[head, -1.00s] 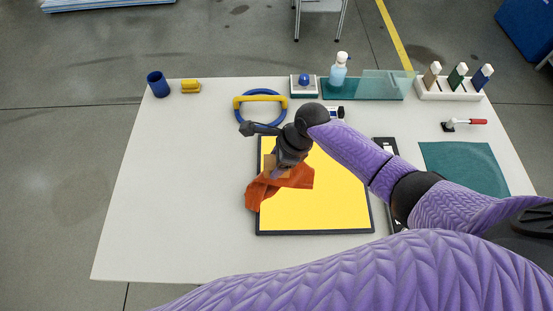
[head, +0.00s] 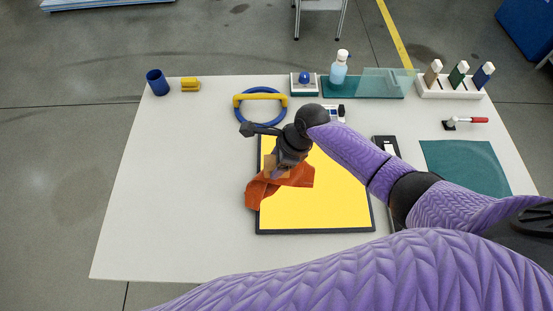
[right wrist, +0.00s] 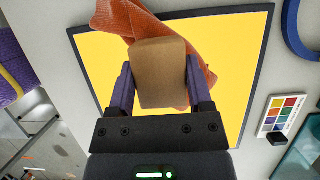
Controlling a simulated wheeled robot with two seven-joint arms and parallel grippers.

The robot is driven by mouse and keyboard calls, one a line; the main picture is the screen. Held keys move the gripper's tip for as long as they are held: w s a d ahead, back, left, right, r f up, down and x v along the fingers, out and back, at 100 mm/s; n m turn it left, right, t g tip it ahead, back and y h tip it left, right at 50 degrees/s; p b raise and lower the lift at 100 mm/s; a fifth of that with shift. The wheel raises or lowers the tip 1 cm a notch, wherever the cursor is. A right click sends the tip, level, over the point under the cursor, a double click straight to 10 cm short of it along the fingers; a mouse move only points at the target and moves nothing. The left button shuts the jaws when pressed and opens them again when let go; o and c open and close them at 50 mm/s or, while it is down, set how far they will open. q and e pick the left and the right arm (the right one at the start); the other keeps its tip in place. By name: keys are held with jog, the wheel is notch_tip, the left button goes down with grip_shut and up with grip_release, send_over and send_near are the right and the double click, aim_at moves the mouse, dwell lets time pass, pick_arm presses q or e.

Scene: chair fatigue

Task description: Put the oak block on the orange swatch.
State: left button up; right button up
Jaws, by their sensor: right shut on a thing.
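The oak block (right wrist: 160,75) is a light brown wooden block between the two fingers of my right gripper (right wrist: 160,88), which is shut on it. In the head view, the oak block (head: 269,166) shows partly beside my right gripper (head: 280,170), over the orange swatch. The orange swatch (head: 264,193) is a crumpled orange cloth lying across the left edge of the yellow board; it also shows behind the block in the right wrist view (right wrist: 124,18). I cannot tell whether the block touches the cloth. My left gripper is not in view.
The yellow board (head: 325,205) has a dark frame and lies mid-table. A teal mat (head: 465,168) lies right.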

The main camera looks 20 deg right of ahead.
jog(key=shift+f, duration=0.25)
jog(key=shift+f, duration=0.15)
jog(key=shift+f, duration=0.2)
dwell(0.3)
jog(key=shift+b, duration=0.3)
jog(key=o, duration=0.9)
jog(key=shift+c, duration=0.2)
jog(key=o, duration=0.4)
